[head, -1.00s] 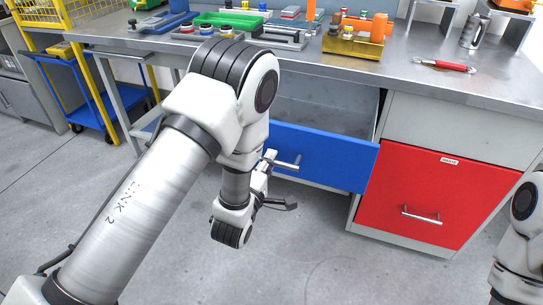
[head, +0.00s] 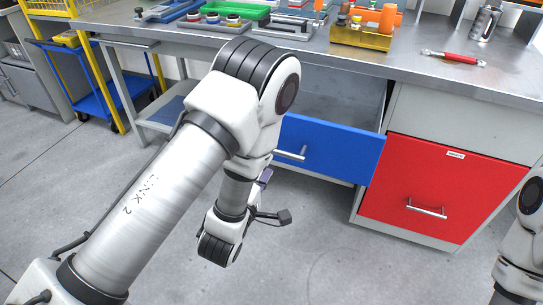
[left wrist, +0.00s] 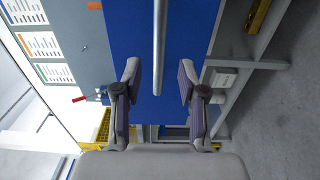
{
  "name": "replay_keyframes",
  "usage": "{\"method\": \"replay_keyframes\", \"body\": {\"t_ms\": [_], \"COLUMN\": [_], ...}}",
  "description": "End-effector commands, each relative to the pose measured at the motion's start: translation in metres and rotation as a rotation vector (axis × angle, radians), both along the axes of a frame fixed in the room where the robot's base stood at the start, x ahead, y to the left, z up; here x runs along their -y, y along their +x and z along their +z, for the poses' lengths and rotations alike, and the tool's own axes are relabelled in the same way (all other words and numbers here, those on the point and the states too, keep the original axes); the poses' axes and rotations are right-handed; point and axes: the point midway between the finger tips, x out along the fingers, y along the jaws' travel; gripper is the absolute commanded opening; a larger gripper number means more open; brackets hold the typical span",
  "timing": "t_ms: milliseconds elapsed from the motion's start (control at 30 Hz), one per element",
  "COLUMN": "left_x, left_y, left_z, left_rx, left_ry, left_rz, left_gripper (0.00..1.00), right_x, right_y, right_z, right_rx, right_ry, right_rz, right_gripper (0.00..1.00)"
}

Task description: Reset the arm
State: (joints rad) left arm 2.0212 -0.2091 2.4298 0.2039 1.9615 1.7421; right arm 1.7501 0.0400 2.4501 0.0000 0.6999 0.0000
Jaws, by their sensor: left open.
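My left gripper (head: 265,177) is mostly hidden behind my own left arm in the head view; a purple finger pad shows just below the handle of the blue drawer. In the left wrist view the gripper (left wrist: 159,72) is open, its two fingers apart with nothing held between them. The blue drawer (head: 335,150) stands pulled out from the workbench. Its metal handle (head: 292,152) is apart from the fingers. The handle bar (left wrist: 160,40) also shows upright in the left wrist view, lined up with the gap between the fingers. My right gripper is out of view.
The red drawer (head: 430,185) to the right is shut. A blue cart (head: 75,90) stands at the left. The floor in front is clear.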

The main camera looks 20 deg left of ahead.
Motion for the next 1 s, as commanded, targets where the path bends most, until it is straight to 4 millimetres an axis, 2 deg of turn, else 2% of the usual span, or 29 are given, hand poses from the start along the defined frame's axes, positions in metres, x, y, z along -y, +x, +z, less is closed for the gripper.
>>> {"method": "replay_keyframes", "body": {"t_ms": [100, 500, 600, 667, 767, 800, 867, 900, 1000], "left_x": [0.0, 0.0, -0.004, -0.015, -0.035, -0.042, -0.05, -0.052, -0.052], "left_y": [-0.009, -0.009, -0.013, -0.02, -0.039, -0.051, -0.077, -0.098, -0.15], "left_z": [0.0, 0.0, -0.012, -0.03, -0.084, -0.113, -0.157, -0.183, -0.23], "left_rx": [0.0, 0.001, -0.026, -0.068, -0.253, -0.372, -0.577, -0.714, -0.996], "left_ry": [0.001, 0.0, -0.004, -0.017, -0.008, 0.059, 0.201, 0.311, 0.572], "left_rz": [0.0, 0.0, 0.01, 0.04, 0.088, 0.092, 0.055, -0.001, -0.228], "left_gripper": [0.41, 0.41, 0.41, 0.41, 0.41, 0.41, 0.41, 0.41, 0.41], "right_x": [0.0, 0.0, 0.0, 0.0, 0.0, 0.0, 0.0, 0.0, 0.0], "right_y": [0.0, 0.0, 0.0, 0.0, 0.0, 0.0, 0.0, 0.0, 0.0], "right_z": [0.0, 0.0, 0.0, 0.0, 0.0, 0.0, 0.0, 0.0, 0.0], "right_rx": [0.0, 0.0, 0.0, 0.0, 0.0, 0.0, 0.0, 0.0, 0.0], "right_ry": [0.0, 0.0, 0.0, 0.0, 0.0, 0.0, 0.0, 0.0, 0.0], "right_rz": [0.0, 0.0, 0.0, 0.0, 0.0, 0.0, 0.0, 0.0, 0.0], "right_gripper": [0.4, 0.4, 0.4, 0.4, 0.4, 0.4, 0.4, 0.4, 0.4]}}
